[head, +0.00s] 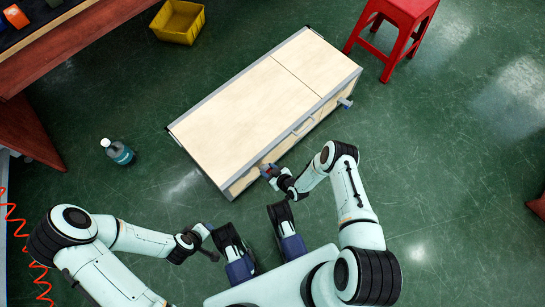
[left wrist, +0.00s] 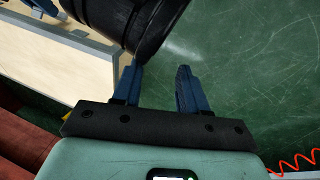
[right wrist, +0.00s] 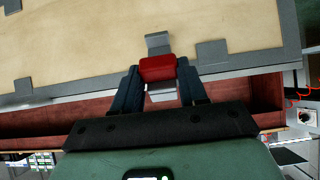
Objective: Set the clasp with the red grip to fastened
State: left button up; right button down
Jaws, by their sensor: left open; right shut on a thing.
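The clasp's red grip (right wrist: 158,69) sits between the fingertips of my right gripper (right wrist: 157,76), which is shut on it. A grey metal plate (right wrist: 158,41) of the clasp shows just beyond the grip, over the edge of the wooden panel. A paler metal part shows below the grip, between the fingers. In the head view my right gripper (head: 269,171) is at the front left corner of the chest (head: 245,100), and the grip is hidden there. I cannot tell whether the clasp is fastened. My left gripper (left wrist: 157,85) is open and empty, away from the chest.
Another clasp (head: 346,103) stands out at the chest's right end. A bottle (head: 118,151), a yellow bin (head: 178,21) and a red stool (head: 397,22) stand around. The green floor between is clear.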

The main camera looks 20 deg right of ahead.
aim_at(263, 164)
jog(key=shift+w+a+r+g+h, duration=0.3)
jog(key=shift+w+r+g, duration=0.3)
jog(key=shift+g, duration=0.3)
jog(key=shift+w+a+g, duration=0.1)
jog(key=shift+w+g, duration=0.2)
jog(key=shift+w+a+g+h, duration=0.1)
jog(key=shift+w+g+h, duration=0.3)
jog(key=shift+g, duration=0.3)
pick_arm(q)
jog(key=shift+w+a+f+b, duration=0.4)
jog(key=shift+w+f+b, duration=0.05)
jog(key=shift+w+b, duration=0.2)
pick_arm(e)
jog(key=shift+w+a+g+h, duration=0.15)
jog(key=shift+w+g+h, duration=0.25)
jog(key=shift+g, duration=0.6)
jog(key=c, duration=0.6)
grip_release()
jog(key=shift+r, duration=0.1)
